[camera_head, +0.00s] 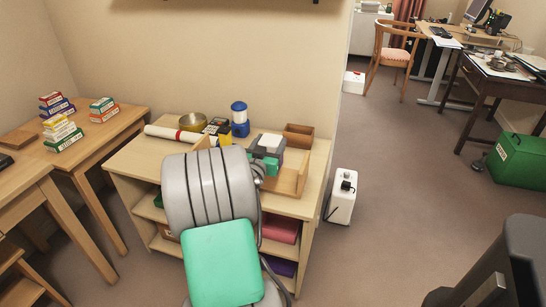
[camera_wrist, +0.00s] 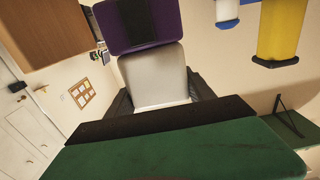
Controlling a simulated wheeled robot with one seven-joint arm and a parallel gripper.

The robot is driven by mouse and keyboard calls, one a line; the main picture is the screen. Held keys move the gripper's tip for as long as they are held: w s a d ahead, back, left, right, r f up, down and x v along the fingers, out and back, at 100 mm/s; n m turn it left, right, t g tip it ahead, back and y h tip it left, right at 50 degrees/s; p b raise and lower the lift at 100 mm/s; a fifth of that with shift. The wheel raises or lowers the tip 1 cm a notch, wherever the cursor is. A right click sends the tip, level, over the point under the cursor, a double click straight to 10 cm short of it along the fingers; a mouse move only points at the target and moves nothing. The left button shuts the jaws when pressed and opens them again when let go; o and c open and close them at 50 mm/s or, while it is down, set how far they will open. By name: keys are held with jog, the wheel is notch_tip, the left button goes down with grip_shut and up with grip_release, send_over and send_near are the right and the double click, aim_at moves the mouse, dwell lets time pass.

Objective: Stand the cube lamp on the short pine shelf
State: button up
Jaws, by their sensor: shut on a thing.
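The short pine shelf (camera_head: 128,162) is a low open-fronted unit against the wall in the head view. My gripper (camera_head: 269,150) is over the right part of its top, shut on a pale block, which I take for the cube lamp (camera_head: 271,141). In the wrist view the lamp (camera_wrist: 155,78) is pale grey-white between my gripper's dark fingers (camera_wrist: 158,95). A purple piece with a dark stripe (camera_wrist: 165,22) adjoins its far end; I cannot tell if it belongs to the lamp. Whether the lamp touches the shelf top is hidden.
The shelf top also bears a white roll (camera_head: 170,134), a brass bowl (camera_head: 192,122), a blue jar (camera_head: 240,120) and a wooden holder (camera_head: 298,165) close to my gripper. Tables with small boxes stand left.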

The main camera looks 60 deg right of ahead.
jog(key=shift+s+d+f, duration=0.15)
jog(key=shift+d+f, duration=0.75)
jog(key=shift+f, duration=0.15)
jog(key=shift+d+f+b, duration=0.15)
jog(key=shift+f+b, duration=0.2)
jog(key=shift+f, duration=0.5)
jog(key=shift+d+f+b, duration=0.1)
jog(key=shift+f+b, duration=0.2)
jog(key=shift+f, duration=0.55)
jog(key=shift+f, duration=0.25)
jog(key=o, duration=1.6)
jog(key=shift+r, duration=0.1)
